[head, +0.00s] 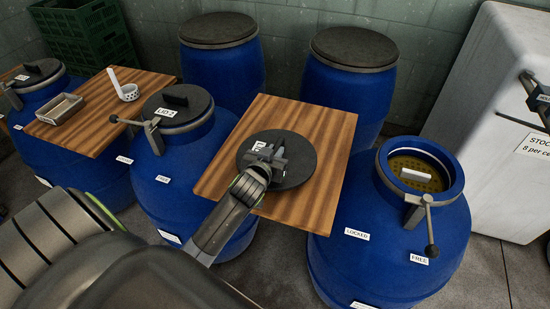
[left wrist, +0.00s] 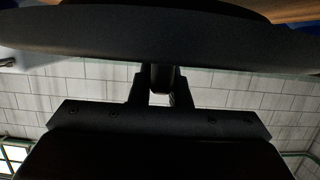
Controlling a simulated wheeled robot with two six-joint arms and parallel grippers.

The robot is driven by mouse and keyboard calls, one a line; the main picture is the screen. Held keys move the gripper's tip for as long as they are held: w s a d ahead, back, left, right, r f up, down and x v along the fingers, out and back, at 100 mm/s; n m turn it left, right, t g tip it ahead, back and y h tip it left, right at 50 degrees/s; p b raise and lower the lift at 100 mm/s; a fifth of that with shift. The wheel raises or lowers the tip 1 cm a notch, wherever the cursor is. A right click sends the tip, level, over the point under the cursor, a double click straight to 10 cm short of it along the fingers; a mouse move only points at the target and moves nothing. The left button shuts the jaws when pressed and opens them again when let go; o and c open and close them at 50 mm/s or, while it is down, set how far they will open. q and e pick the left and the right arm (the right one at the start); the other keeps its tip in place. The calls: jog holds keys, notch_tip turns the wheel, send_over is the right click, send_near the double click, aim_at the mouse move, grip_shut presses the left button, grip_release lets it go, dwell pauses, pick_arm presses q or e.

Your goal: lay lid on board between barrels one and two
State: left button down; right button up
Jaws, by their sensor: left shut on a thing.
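The round dark lid (head: 306,173) lies level over the wooden board (head: 283,112) between two blue barrels. My left gripper (head: 266,160) is shut on the lid's handle, near its centre. In the left wrist view, the lid (left wrist: 160,40) spans the top as a dark disc, with the fingers (left wrist: 157,90) at its handle. I cannot tell whether the lid touches the board. The barrel right of the board (head: 345,257) is open, with a yellowish perforated disc (head: 417,172) and white bar inside. The barrel left of it (head: 177,190) wears a lid marked LID 2 (head: 177,104). My right gripper is out of view.
Another board (head: 90,135) at left carries a metal tray (head: 54,108) and a white ladle (head: 127,90). Two lidded barrels (head: 222,68) (head: 347,93) stand behind. A clamp lever (head: 430,225) sticks out from the open barrel. A pale cabinet (head: 490,130) is at right.

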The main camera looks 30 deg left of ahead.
pick_arm(q)
jog(key=shift+f, duration=1.45)
jog(key=shift+f, duration=0.15)
jog(key=c, duration=1.4)
grip_release()
jog(key=shift+o, duration=0.2)
jog(key=b+v, duration=0.1)
jog(key=v, duration=1.1)
jog(key=shift+d, duration=0.1)
